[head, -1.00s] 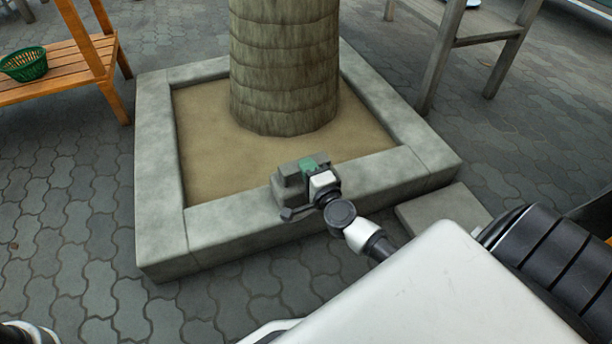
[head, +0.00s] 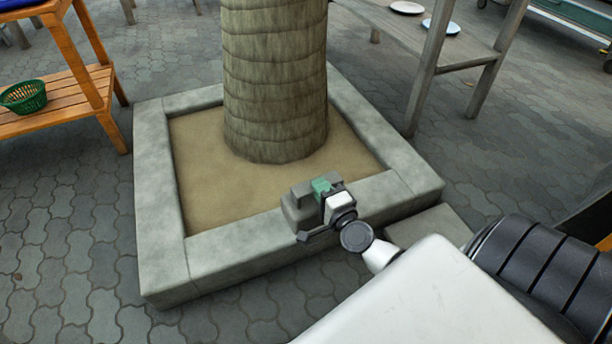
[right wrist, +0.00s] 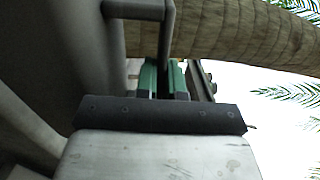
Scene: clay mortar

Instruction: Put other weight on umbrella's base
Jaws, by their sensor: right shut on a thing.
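My right gripper (head: 327,200) is shut on a grey weight (head: 298,206). The blocky weight appears over the front wall of the stone planter; I cannot tell whether it touches the wall. In the right wrist view, the weight's grey handle (right wrist: 167,32) runs down to the green-padded gripper fingers (right wrist: 163,80), and its dark body (right wrist: 60,50) fills the left side. I cannot make out an umbrella or its base for certain. A flat grey slab (head: 436,226) lies on the paving against the planter's right front side, partly behind my arm. My left gripper is not in view.
The square stone planter (head: 158,215) surrounds a thick trunk (head: 275,90). An orange wooden shelf (head: 70,97) with a green basket (head: 24,97) stands at the left. A grey wooden table (head: 428,75) with plates stands at back right. Paving at front left is clear.

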